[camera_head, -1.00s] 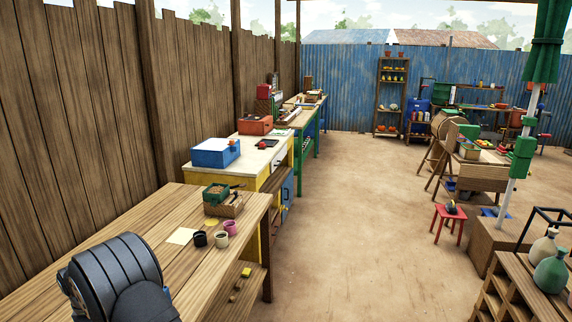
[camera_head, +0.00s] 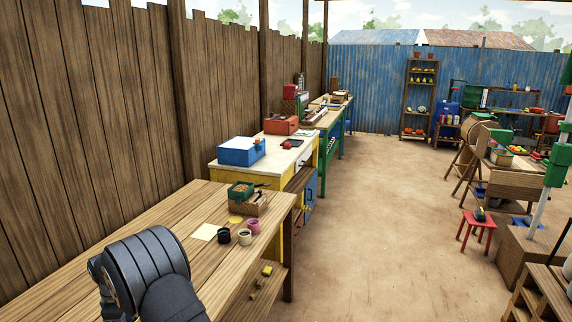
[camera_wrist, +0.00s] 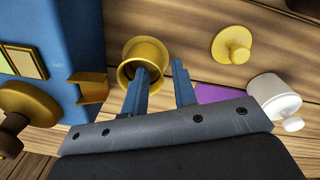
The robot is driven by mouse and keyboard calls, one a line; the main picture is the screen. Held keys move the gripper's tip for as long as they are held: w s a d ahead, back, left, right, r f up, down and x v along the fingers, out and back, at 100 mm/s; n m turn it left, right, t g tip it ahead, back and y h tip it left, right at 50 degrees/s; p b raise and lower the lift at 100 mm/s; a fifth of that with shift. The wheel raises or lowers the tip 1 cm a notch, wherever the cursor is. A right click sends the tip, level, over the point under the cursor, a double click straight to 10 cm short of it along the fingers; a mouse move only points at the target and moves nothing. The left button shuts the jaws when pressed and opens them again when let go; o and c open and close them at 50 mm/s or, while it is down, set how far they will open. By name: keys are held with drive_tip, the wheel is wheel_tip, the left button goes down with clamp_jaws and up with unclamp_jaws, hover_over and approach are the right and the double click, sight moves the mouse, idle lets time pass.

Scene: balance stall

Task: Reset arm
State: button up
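My gripper (camera_wrist: 160,68) shows in the wrist view with its two blue-grey fingers apart and nothing clearly held between them. The left finger overlaps a brass cup (camera_wrist: 133,52) in the picture; I cannot tell whether they touch. My dark arm link (camera_head: 150,265) shows at the lower left of the head view; the gripper itself is hidden there.
In the wrist view, a blue box (camera_wrist: 75,45) is at left with a brass part (camera_wrist: 25,110) beside it. In the head view, the wooden bench (camera_head: 185,215) holds several cups and a green-topped box (camera_head: 242,190). The dirt floor (camera_head: 370,220) is open.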

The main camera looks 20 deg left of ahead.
wheel_tip(320, 180, down, 2)
drive_tip(key=shift+f, duration=0.1)
wheel_tip(320, 180, up, 10)
drive_tip(key=shift+f, duration=0.1)
drive_tip(key=shift+w+d+r, duration=0.2)
drive_tip(key=shift+d+r, duration=0.15)
drive_tip(key=shift+d, duration=0.1)
drive_tip(key=d+m, duration=0.1)
drive_tip(key=d, duration=2.1)
drive_tip(key=s+a+f, duration=0.2)
drive_tip(key=a, duration=0.1)
drive_tip(key=s+a+f, duration=0.2)
drive_tip(key=a, duration=0.1)
drive_tip(key=s+a+f, duration=0.2)
drive_tip(key=a, duration=0.1)
drive_tip(key=shift+a+f, duration=0.1)
drive_tip(key=shift+s+a+f, duration=0.1)
drive_tip(key=shift+a+f, duration=0.05)
drive_tip(key=shift+f, duration=0.35)
drive_tip(key=shift+a+f, duration=0.15)
drive_tip(key=shift+f, duration=1)
